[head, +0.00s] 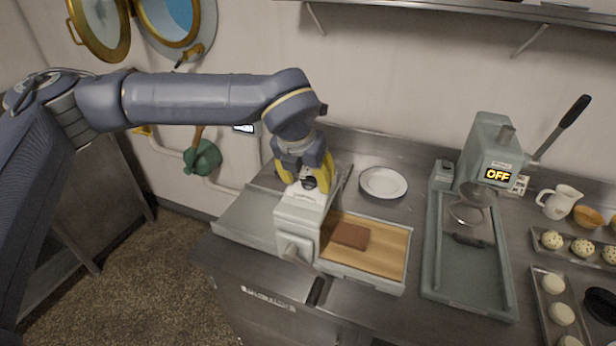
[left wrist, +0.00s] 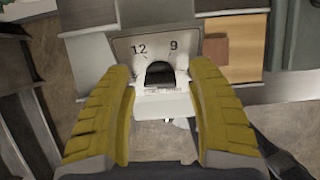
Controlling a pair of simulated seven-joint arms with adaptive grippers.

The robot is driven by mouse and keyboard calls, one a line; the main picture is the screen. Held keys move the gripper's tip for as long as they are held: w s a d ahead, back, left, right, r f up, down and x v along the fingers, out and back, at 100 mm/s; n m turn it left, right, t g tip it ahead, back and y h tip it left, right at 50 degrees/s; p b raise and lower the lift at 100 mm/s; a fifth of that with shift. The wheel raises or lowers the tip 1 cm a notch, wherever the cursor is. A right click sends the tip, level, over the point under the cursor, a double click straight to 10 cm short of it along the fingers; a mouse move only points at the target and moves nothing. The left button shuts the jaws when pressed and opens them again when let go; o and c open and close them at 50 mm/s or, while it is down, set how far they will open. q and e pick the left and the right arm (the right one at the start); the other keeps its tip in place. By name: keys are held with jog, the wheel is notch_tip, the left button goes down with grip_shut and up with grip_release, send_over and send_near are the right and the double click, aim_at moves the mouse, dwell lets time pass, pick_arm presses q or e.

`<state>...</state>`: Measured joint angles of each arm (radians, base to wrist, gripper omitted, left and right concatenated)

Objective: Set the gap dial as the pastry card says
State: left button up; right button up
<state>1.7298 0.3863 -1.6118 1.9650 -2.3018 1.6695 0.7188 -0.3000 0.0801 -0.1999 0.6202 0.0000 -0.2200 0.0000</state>
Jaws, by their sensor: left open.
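The sheeter (head: 297,222) is a pale grey machine on the steel counter. The top face in the left wrist view shows the numbers 12 and 9 beside a dark gap dial (left wrist: 160,73). My left gripper (head: 307,184) points down over this face with its yellow fingers open. In the left wrist view the left gripper (left wrist: 161,78) has one finger on each side of the dial; I cannot tell whether they touch it. The dial's exact setting is unclear. A small card or display (head: 243,128) on the wall is partly behind my arm and unreadable. My right gripper is out of view.
A brown slab (head: 350,235) lies on the sheeter's wooden board (head: 390,250). A white plate (head: 383,182) stands behind it. A grey press (head: 487,150) reading OFF, with a raised lever, stands right, near trays of dough balls (head: 553,310) and a white jug (head: 560,203).

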pick_arm(q)
jog(key=c, duration=1.2)
grip_shut()
jog(key=shift+w+r, duration=0.1)
